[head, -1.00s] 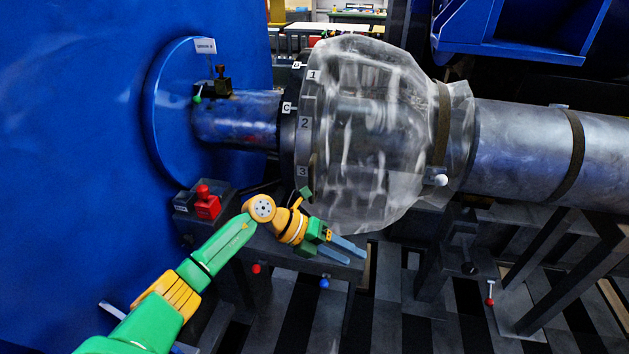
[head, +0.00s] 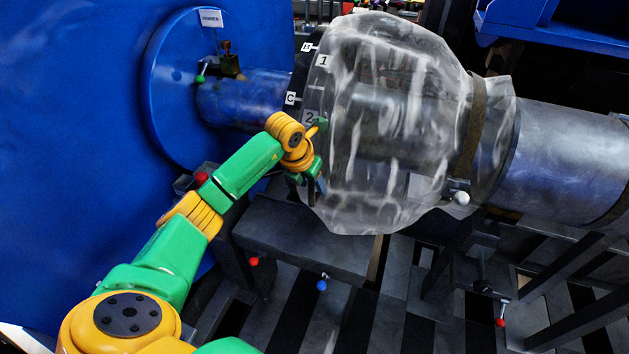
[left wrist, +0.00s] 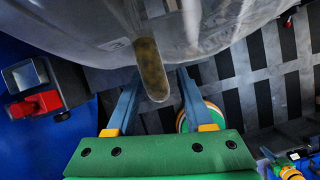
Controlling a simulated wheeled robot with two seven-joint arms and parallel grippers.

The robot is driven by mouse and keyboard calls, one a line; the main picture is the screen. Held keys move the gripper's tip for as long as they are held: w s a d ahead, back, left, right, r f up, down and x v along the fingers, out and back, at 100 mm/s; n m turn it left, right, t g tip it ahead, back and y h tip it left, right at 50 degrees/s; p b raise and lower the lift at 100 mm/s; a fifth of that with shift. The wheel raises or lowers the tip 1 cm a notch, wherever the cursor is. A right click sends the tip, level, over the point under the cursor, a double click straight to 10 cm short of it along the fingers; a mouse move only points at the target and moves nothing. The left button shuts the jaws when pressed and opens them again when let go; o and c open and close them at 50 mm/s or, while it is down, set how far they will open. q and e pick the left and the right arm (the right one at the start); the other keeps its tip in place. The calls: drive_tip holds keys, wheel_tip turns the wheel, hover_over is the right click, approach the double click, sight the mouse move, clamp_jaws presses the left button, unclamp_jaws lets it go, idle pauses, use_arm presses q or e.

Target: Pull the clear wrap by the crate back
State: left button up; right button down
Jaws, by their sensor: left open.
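The clear wrap (head: 390,130) is a crinkled see-through cover around the wide coupling on the shaft. It hangs below the coupling and is banded by a dark strap (head: 472,130) at its right end. My left gripper (head: 314,190) is at the wrap's lower left edge, its fingers partly hidden. In the left wrist view my left gripper (left wrist: 157,84) is open, with a rounded olive-brown tab (left wrist: 150,68) between or just above its fingers. I cannot tell whether they touch. A small green and yellow part at that view's lower right looks like my right arm; its jaws are unclear.
A big blue housing (head: 80,110) fills the left. A red block (left wrist: 35,104) sits left of the gripper. A dark bench (head: 300,240) is under the coupling, with red and blue knobs. A blue structure (head: 530,30) is at top right.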

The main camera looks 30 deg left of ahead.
use_arm(q)
drive_tip(key=x, duration=0.2)
drive_tip(key=shift+w+f, duration=0.15)
drive_tip(key=shift+w, duration=0.2)
drive_tip(key=shift+s, duration=0.2)
drive_tip(key=shift+c, duration=1.1)
drive_tip(key=shift+r, duration=0.2)
clamp_jaws()
